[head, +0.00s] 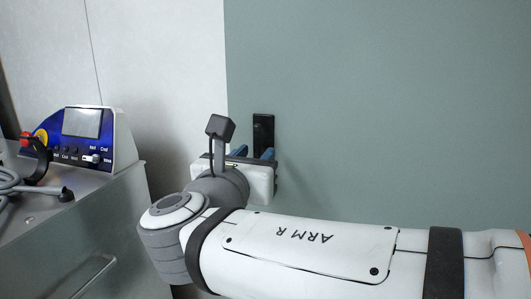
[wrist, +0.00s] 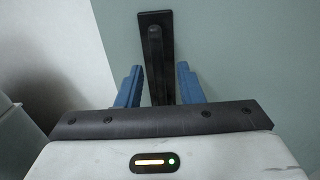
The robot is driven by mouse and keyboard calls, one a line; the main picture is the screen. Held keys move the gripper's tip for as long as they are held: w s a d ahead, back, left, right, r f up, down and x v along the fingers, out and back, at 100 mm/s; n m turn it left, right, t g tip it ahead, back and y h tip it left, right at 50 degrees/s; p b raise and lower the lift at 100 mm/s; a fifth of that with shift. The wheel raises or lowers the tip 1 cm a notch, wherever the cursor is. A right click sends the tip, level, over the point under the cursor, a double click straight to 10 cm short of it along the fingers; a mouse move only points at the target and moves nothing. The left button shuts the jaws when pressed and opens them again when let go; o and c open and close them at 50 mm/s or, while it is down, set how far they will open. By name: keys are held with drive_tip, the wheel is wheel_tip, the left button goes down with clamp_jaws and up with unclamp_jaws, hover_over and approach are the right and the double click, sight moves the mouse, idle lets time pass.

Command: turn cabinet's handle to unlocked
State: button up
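The cabinet (head: 400,90) shows as a large flat grey-green panel. Its handle (head: 263,128) is a black lever on a narrow upright black plate near the panel's left edge. In the wrist view the handle (wrist: 155,60) runs lengthwise along its plate, pointing down toward my gripper. My gripper (wrist: 157,78) is open, with one blue finger on each side of the lever. A gap shows between each finger and the lever. In the head view my gripper (head: 254,153) is in front of the handle's lower part and hides it.
A control box (head: 88,138) with a screen, knobs and a red button stands on a grey cart (head: 110,215) at the left, with a coiled grey cable (head: 30,187) beside it. A pale wall (head: 160,60) lies left of the cabinet. The panel to the right is bare.

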drive_tip(key=shift+x, duration=1.1)
clamp_jaws()
